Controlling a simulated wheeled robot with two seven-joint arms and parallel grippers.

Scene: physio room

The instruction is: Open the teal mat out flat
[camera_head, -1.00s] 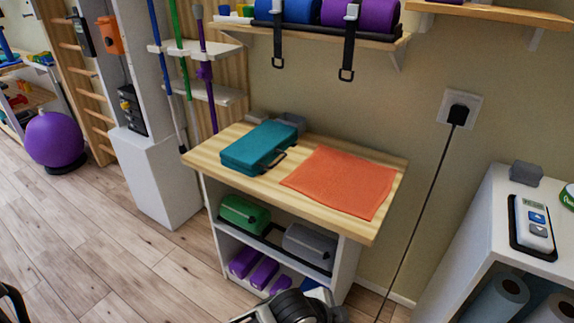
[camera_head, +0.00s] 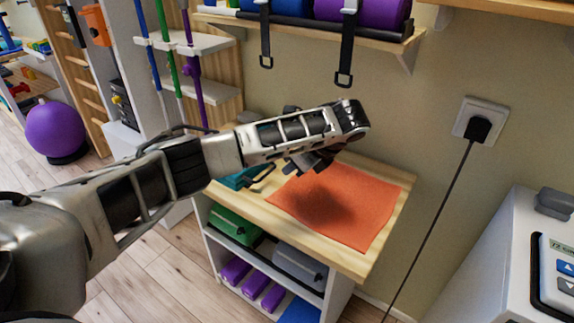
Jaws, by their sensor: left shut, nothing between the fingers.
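The teal mat (camera_head: 237,181) is folded into a thick block at the left of the wooden table top. My left arm crosses in front of it and hides most of it. A dark loop, perhaps a handle, shows at its right end. My left gripper (camera_head: 308,162) is shut and empty. It hangs above the table, to the right of the teal mat and over the far left part of the orange cloth, apparently touching neither. My right gripper is not in view.
An orange cloth (camera_head: 352,210) lies flat on the right of the table top (camera_head: 398,207), with a dark shadow on it. Shelves below hold a green case (camera_head: 234,225), a grey case (camera_head: 300,266) and purple blocks. Straps hang from the wall shelf above.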

